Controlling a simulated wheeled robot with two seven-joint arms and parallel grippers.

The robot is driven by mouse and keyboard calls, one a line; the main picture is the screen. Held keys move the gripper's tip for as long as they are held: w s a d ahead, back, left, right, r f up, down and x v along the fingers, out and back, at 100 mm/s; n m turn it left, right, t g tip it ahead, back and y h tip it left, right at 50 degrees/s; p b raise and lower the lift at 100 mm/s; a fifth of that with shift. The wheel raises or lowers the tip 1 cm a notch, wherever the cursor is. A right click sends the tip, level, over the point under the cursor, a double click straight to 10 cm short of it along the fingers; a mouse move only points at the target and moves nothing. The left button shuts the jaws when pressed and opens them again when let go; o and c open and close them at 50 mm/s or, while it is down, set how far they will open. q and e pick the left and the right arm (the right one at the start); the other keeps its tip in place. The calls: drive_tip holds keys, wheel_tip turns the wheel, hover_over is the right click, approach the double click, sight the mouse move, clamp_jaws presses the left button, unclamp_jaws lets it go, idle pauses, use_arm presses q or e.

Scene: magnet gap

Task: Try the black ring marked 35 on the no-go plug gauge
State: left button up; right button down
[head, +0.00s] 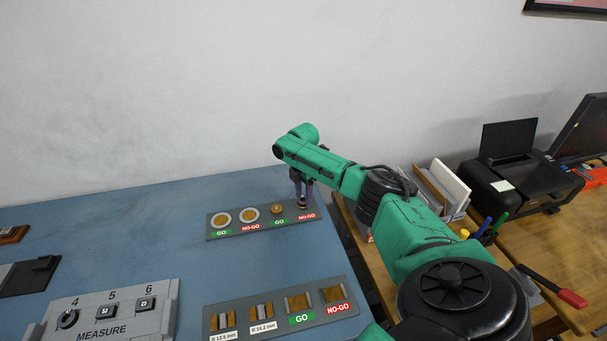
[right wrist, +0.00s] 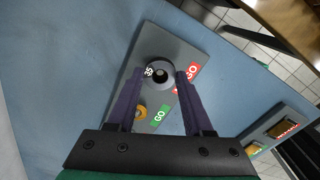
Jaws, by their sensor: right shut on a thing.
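The black ring marked 35 (right wrist: 149,71) is between the fingertips of my right gripper (right wrist: 161,74), which is shut on it. In the head view my right gripper (head: 302,192) points down at the right end of the grey gauge board (head: 228,234), by a red NO-GO label (head: 307,216). The no-go plug there is hidden by the ring and fingers. I cannot tell whether the ring is around the plug, resting on it or just above it. The brass GO plug (head: 277,209) stands bare beside it. My left gripper is not in view.
A second gauge board (head: 325,313) lies nearer, with several blocks on it. A grey MEASURE stand (head: 101,330) is at the lower left. A black printer (head: 515,180) and paper trays (head: 440,187) stand right.

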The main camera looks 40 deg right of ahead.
drive_tip(key=shift+f, duration=0.2)
idle(0.3)
drive_tip(key=shift+c, duration=1.1)
unclamp_jaws()
drive_tip(key=shift+c, duration=0.3)
drive_tip(key=c, duration=0.5)
drive_tip(key=shift+o, duration=0.2)
wheel_tip(320, 180, up, 5)
drive_tip(key=p, duration=0.4)
drive_tip(key=shift+f, duration=0.25)
